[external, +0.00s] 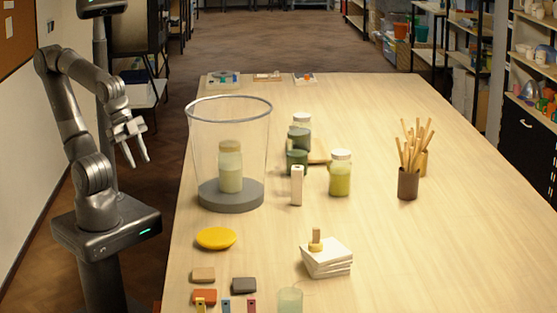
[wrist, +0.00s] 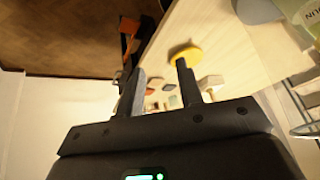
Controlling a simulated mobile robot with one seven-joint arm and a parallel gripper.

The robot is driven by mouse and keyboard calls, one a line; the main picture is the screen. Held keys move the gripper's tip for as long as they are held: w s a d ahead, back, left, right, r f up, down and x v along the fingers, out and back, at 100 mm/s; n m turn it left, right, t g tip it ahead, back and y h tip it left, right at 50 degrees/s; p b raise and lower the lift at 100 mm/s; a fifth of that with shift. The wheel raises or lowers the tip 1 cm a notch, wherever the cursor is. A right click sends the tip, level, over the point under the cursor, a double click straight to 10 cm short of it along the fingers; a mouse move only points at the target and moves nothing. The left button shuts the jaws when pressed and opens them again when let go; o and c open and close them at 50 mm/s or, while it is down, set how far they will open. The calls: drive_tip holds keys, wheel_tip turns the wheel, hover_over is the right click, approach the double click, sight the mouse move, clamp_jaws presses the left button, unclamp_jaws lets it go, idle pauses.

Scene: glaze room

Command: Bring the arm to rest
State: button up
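My gripper (external: 133,151) is at the left of the external view, beside the table's left edge and above the floor. Its two fingers are spread apart with nothing between them. In the wrist view the fingers (wrist: 160,92) also stand apart and empty, with the table surface behind them. My arm is bent, with its elbow raised and the gripper hanging forward and down. It touches nothing that I can see.
The long table (external: 400,260) lies to the right. A clear bin-shaped vessel (external: 228,130) with a grey base encloses a jar (external: 230,168) near the table's left edge. A yellow disc (external: 216,238), white tiles (external: 327,262) and several jars stand around it. The table's right front is clear.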

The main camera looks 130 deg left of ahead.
drive_tip(key=shift+s+d+f+n+h, duration=0.15)
drive_tip(key=shift+s+d+n, duration=0.15)
drive_tip(key=shift+s, duration=0.15)
drive_tip(key=shift+s+d+f+n+h, duration=0.15)
drive_tip(key=shift+s+d+n, duration=0.1)
drive_tip(key=shift+s, duration=0.15)
